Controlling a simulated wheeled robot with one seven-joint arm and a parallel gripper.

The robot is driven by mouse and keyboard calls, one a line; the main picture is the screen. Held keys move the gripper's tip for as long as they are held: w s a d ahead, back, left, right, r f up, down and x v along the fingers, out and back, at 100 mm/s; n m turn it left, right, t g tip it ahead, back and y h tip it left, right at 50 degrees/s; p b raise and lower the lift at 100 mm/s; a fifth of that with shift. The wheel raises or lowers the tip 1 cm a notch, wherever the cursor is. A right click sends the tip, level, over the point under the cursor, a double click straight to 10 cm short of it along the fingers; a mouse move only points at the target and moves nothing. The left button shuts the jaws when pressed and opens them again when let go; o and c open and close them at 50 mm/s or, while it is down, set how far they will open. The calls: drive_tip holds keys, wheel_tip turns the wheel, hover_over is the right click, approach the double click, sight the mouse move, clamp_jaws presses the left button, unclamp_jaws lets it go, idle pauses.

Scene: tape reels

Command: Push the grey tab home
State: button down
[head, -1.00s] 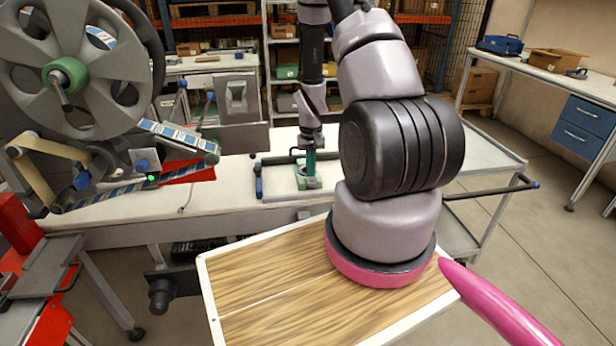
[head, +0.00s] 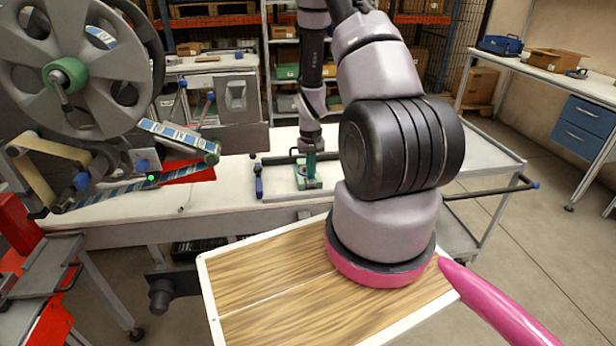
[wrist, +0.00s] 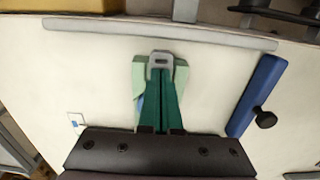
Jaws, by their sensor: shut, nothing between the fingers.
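The grey tab (wrist: 160,60), with a slot in it, shows just beyond my fingertips in the wrist view. It sits at the light green block (wrist: 181,75) on the pale table top. My gripper (wrist: 159,82) has its dark green fingers together with nothing between them. The fingertips overlap the near end of the tab in the picture; I cannot tell if they touch it. The fingers hide much of the block. In the head view my gripper (head: 308,168) points down at the block (head: 313,184), and the tab cannot be made out.
A blue bar with a black knob (wrist: 258,95) lies right of the block in the wrist view. A grey rail (wrist: 90,29) runs behind it. A tape reel machine (head: 100,85) stands left in the head view. The table top between them is mostly clear.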

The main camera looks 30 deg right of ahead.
drive_tip(key=shift+r, duration=3.5)
drive_tip(key=s+a+r+t, duration=0.2)
drive_tip(key=a+r, duration=0.2)
drive_tip(key=r, duration=0.9)
drive_tip(key=s+a+r+t, duration=0.2)
drive_tip(key=a+r, duration=0.1)
drive_tip(key=r, duration=1.1)
drive_tip(key=s+a+r+m+t+y, duration=0.1)
drive_tip(key=s+a+r, duration=0.5)
drive_tip(key=s+r, duration=0.7)
drive_tip(key=s+t+y, duration=0.1)
drive_tip(key=s+t, duration=0.1)
drive_tip(key=shift+s+a+r, duration=0.2)
drive_tip(key=shift+s+r, duration=0.05)
drive_tip(key=shift+s, duration=0.1)
